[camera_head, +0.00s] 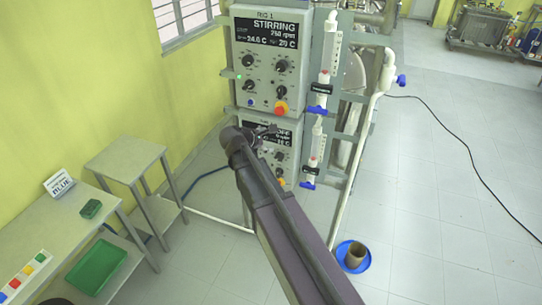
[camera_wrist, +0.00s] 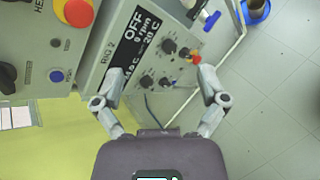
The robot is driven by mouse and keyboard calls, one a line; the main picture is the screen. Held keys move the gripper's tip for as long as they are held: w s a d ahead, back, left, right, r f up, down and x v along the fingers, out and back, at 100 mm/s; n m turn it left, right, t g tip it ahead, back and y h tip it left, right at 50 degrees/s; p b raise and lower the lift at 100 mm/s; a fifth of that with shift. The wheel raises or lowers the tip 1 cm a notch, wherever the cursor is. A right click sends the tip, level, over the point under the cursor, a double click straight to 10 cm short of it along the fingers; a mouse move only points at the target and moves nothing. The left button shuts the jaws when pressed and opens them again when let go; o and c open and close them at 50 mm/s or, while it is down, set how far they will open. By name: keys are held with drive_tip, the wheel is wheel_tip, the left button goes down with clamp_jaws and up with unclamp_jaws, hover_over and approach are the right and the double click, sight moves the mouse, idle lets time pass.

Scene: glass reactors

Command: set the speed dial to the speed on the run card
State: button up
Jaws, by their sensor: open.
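The upper control box, RIG 1 (camera_head: 262,78), reads STIRRING 250 rpm and carries several black dials, one of them at upper right (camera_head: 282,66). The lower box, RIG 2 (camera_wrist: 113,62), reads OFF and 0 rpm in the wrist view, with several black dials (camera_wrist: 169,46) on its face. Their labels are too small to tell which is the speed dial. My gripper (camera_wrist: 160,72) is open and empty, its fingers spread to either side of the RIG 2 face. In the head view it partly hides that box (camera_head: 285,150). A white card (camera_head: 59,183) stands on the left table, only partly readable, with BLUE on it.
Red stop buttons (camera_head: 281,108) and blue-handled valves (camera_head: 317,109) sit near the dials. White pipes (camera_head: 368,120) run at the right. A table with a green tray (camera_head: 97,267) stands at the left. A blue dish with a brown pot (camera_head: 353,256) is on the floor.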

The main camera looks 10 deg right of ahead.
drive_tip(key=shift+s+d+f+m+g+y+b, duration=0.15)
drive_tip(key=shift+s+f+m+g+b, duration=0.1)
drive_tip(key=shift+s+f+m, duration=0.25)
drive_tip(key=shift+s+d+f+m+g+y+b, duration=0.25)
drive_tip(key=shift+s+f, duration=0.2)
drive_tip(key=shift+f, duration=0.3)
drive_tip(key=shift+s+d+f+m+g+y+b, duration=0.1)
drive_tip(key=shift+s+f+m+b, duration=0.1)
drive_tip(key=shift+s+f+m, duration=0.35)
drive_tip(key=shift+f, duration=0.1)
drive_tip(key=s+a+f+m+g+y+b, duration=0.2)
drive_tip(key=s+f+m+g+y+b, duration=0.3)
drive_tip(key=s+f, duration=1.3)
drive_tip(key=shift+s+a+f+m+y+b, duration=0.15)
drive_tip(key=shift+s+a+m+y+b, duration=0.25)
drive_tip(key=shift+m+y+b, duration=2.4)
drive_tip(key=m+h+b, duration=0.1)
drive_tip(key=m+h, duration=0.1)
drive_tip(key=m, duration=0.1)
